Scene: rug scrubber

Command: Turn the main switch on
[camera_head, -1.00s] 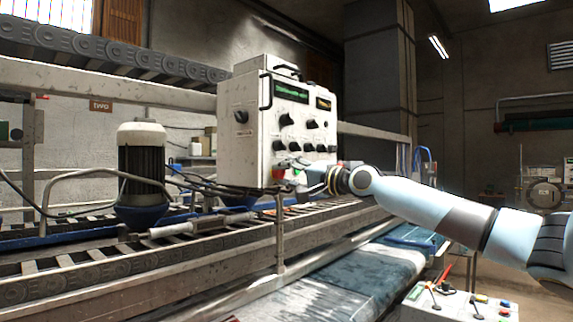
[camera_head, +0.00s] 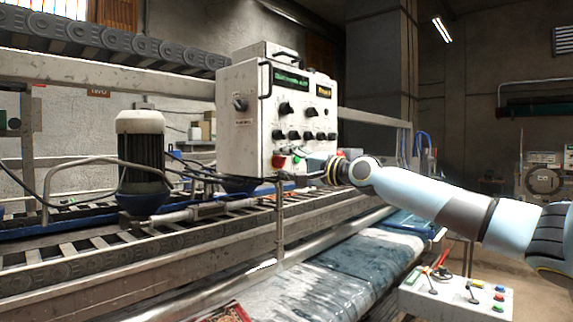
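The white control box (camera_head: 245,140) stands above the conveyor in the middle of the view. A dark rotary switch (camera_head: 240,104) sits alone on its left side face, with a small label under it; it may be the main switch. The front panel has several black knobs (camera_head: 287,108), a lit green display (camera_head: 290,79), a red button (camera_head: 279,161) and a green button (camera_head: 296,160). My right gripper (camera_head: 311,163) is at the panel's lower right, close to the green button. Its fingers are too small and foreshortened to read. My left gripper is out of view.
A motor (camera_head: 142,165) stands left of the box, with cables and pipes between. The roller conveyor (camera_head: 130,255) and a wet rug (camera_head: 350,270) lie below. A small control panel (camera_head: 455,296) with levers and buttons is at the lower right.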

